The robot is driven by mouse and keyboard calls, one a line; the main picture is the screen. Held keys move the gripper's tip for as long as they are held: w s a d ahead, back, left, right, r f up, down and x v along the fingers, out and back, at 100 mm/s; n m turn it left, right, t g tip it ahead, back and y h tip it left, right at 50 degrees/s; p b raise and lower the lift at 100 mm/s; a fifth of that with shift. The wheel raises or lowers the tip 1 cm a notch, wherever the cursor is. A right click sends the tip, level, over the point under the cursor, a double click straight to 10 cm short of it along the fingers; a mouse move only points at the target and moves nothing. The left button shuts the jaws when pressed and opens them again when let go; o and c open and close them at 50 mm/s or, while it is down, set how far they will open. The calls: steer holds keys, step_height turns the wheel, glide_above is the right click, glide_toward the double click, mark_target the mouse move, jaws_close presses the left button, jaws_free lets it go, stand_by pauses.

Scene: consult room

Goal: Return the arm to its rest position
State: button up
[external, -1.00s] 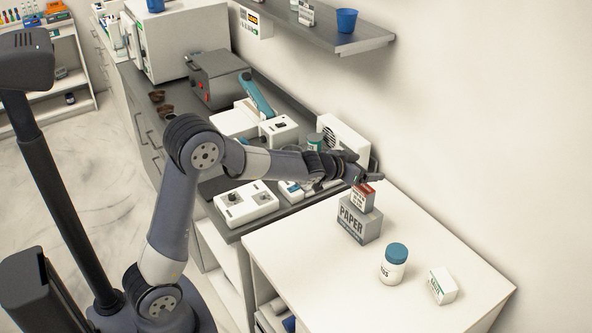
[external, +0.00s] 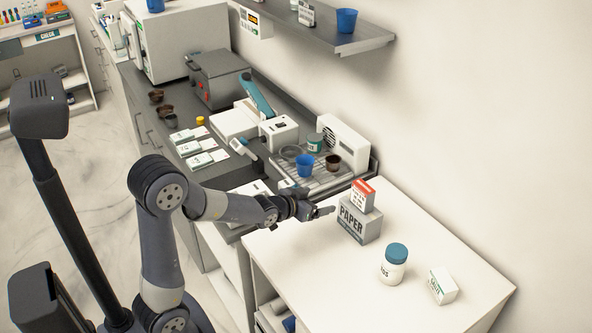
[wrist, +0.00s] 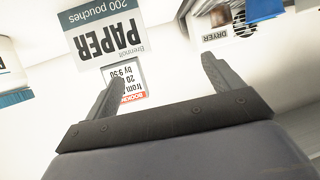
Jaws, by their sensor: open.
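My arm reaches over the near end of the counter and the white table. My gripper (external: 322,211) is open and empty, just left of the grey PAPER box (external: 358,224) and apart from it. A small red and white box (external: 362,195) sits on top of the PAPER box. In the wrist view my gripper's two fingers (wrist: 158,72) stand apart with nothing between them. The PAPER box (wrist: 104,38) and the red and white box (wrist: 128,84) show beyond the left finger there.
A white jar with a teal lid (external: 393,266) and a small white box (external: 442,286) stand on the white table (external: 460,250). A blue cup (external: 304,166) and a brown cup (external: 333,163) stand on the drying tray (external: 330,182). A shelf (external: 320,33) overhangs the counter.

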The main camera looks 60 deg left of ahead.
step_height(320, 180, down, 6)
steer(key=shift+w+f, duration=0.1)
steer(key=shift+f, duration=0.15)
stand_by(1.3)
